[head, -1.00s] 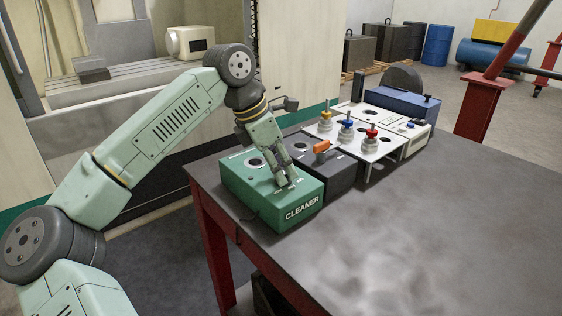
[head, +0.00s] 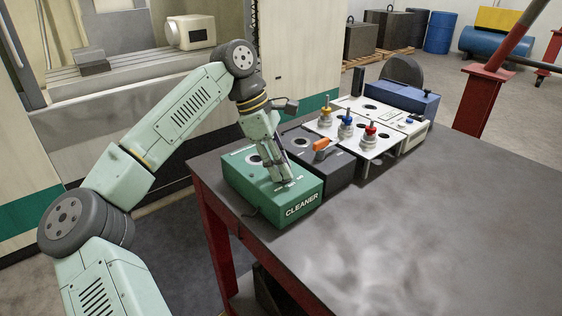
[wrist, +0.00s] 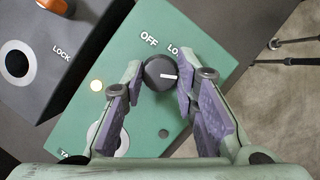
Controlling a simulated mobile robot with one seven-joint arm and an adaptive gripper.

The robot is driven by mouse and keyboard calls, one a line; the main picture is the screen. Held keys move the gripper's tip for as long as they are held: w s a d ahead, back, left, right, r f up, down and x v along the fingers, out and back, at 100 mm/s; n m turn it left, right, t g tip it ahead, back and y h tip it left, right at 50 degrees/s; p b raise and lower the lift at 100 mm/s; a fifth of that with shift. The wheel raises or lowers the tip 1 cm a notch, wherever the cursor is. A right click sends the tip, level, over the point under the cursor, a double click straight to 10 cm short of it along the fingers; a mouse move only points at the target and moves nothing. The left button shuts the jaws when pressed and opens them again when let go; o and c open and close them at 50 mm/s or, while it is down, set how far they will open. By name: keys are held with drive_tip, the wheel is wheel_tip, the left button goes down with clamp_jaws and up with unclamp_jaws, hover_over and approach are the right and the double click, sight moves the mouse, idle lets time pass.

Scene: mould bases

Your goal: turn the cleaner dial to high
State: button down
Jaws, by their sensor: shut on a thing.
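The green cleaner box (head: 247,186) sits on the left part of the table, with CLEANER on its front. My gripper (head: 282,183) points down onto its top and hides the dial in the head view. In the wrist view the black round dial (wrist: 153,68) sits between the two fingers of my gripper (wrist: 161,76), which is shut on it. Its white pointer line points right. OFF and the start of another label, LO, show above the dial. Any label farther right is hidden behind the right finger.
A dark grey box (head: 340,173) with an orange handle (head: 324,146) stands right beside the green box. Beyond it are a white panel (head: 374,148) with yellow, blue and red valves and a blue box (head: 405,104). The table's front right (head: 440,220) is clear.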

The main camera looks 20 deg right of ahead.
idle(0.3)
drive_tip(key=c, duration=1.3)
unclamp_jaws()
drive_tip(key=v, duration=1.2)
drive_tip(key=shift+d, duration=0.15)
